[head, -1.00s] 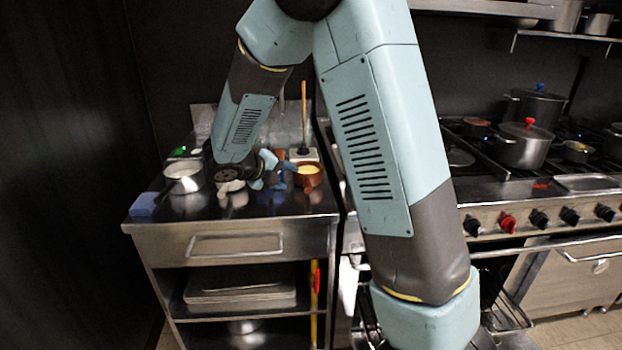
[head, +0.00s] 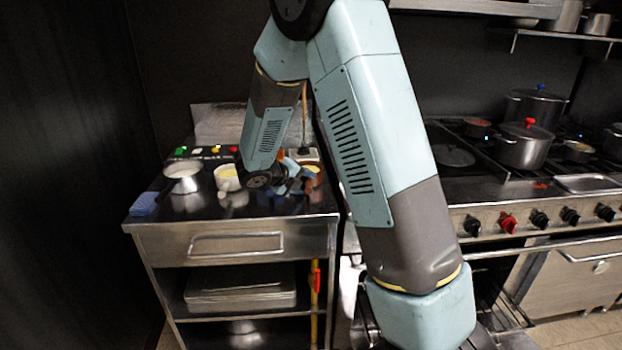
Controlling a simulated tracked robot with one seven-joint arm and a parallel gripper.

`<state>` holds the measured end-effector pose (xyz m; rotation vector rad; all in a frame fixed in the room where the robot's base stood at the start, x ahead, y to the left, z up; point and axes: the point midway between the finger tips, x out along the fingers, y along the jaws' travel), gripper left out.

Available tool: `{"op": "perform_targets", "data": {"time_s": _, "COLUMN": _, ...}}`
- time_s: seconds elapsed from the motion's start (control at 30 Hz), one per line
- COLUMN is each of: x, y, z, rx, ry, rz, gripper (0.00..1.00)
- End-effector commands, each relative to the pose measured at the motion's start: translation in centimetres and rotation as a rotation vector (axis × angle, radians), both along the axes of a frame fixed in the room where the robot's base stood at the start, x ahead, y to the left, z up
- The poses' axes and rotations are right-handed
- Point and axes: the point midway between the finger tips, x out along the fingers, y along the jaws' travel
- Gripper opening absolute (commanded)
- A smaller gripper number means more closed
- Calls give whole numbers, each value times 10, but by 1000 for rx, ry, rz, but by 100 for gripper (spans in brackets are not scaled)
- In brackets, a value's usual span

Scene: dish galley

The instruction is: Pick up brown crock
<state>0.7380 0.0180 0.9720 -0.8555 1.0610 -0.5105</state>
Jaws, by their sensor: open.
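The brown crock (head: 318,177) stands near the right end of the steel counter (head: 230,208). Only its right part and a bit of its yellow contents show; my arm's end hides the rest. My gripper (head: 302,181) is low over the counter, pointing right, with its fingers open at the crock's left side. The fingers are small and dark here, and I cannot tell whether they touch the crock or reach around it.
A white cup (head: 228,177) with yellow contents and a metal pot (head: 184,177) stand left of my gripper. A blue sponge (head: 144,204) lies at the front left corner. A stove with a red-knobbed pot (head: 524,145) stands to the right.

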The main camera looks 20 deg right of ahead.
Motion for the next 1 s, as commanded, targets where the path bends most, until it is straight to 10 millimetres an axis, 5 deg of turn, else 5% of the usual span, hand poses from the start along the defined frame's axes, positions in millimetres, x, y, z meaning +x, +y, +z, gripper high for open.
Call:
{"op": "perform_targets", "data": {"time_s": 0.1, "x": 0, "y": 0, "z": 0, "rx": 0, "ry": 0, "rz": 0, "gripper": 51}}
{"op": "perform_targets", "data": {"time_s": 0.63, "x": 0, "y": 0, "z": 0, "rx": 0, "ry": 1, "rz": 1, "gripper": 0}}
{"op": "perform_targets", "data": {"time_s": 1.0, "x": 0, "y": 1, "z": 0, "rx": 0, "ry": 0, "rz": 1, "gripper": 0}}
